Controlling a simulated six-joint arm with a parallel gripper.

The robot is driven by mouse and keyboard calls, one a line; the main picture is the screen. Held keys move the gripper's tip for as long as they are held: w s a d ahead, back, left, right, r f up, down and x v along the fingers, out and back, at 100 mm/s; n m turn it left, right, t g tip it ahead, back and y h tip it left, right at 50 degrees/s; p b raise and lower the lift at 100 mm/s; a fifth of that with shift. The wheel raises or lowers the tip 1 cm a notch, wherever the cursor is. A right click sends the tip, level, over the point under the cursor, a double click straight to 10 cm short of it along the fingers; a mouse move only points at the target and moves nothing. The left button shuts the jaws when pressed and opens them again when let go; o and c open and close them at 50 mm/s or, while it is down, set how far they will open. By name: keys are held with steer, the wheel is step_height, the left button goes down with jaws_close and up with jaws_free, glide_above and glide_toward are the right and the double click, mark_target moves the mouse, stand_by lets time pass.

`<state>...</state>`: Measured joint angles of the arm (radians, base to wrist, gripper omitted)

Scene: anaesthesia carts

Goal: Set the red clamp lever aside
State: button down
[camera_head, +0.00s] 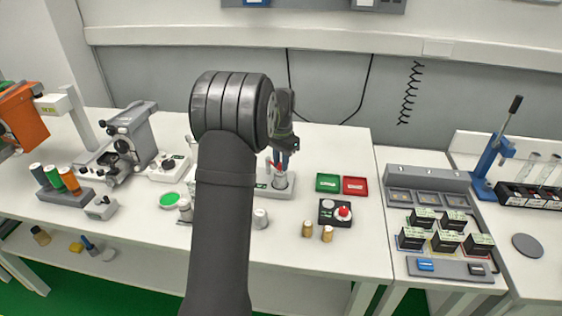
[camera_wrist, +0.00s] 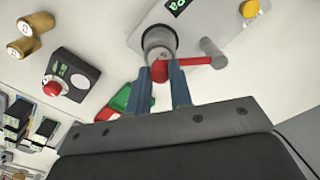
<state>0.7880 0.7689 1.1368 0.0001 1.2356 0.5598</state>
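The red clamp lever (camera_wrist: 199,62) shows in the wrist view beside a round metal cup (camera_wrist: 158,40) on a light grey base (camera_wrist: 205,18). Its rounded red part lies between the two blue fingers of my gripper (camera_wrist: 162,78), and its arm reaches right, past the right finger, to a grey post (camera_wrist: 211,50). The red fills most of the finger gap, but I cannot tell whether the fingers press on it. In the head view my gripper (camera_head: 282,158) points down above the cup (camera_head: 280,181), with a bit of red (camera_head: 279,167) at the fingertips. My arm hides part of the base.
A green tray (camera_head: 328,182) and a red tray (camera_head: 355,185) lie right of the cup. A black box with a red button (camera_head: 344,211) and two tan cylinders (camera_head: 307,229) stand nearer the front edge. The bench behind the trays is clear.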

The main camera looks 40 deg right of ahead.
steer(key=shift+d, duration=0.15)
steer(key=d+n, duration=0.2)
steer(key=n, duration=0.1)
steer(key=shift+w+n, duration=0.3)
steer(key=d+n, duration=0.1)
steer(key=w+d+n, duration=0.1)
steer(key=n, duration=0.1)
steer(key=shift+n, duration=0.3)
steer(key=w+n, duration=0.1)
steer(key=d+n, duration=0.1)
steer(key=n, duration=0.1)
steer(key=shift+w+d+n, duration=0.15)
steer(key=shift+w+n, duration=0.15)
steer(key=shift+w, duration=0.05)
steer(key=shift+w+d+n, duration=0.25)
steer(key=shift+w+n, duration=0.3)
steer(key=shift+n, duration=0.4)
steer(key=shift+w+d+n, duration=0.2)
steer(key=shift+w+n, duration=0.35)
steer(key=shift+n, duration=0.4)
steer(key=c, duration=1.3)
jaws_free()
steer(key=shift+r, duration=0.1)
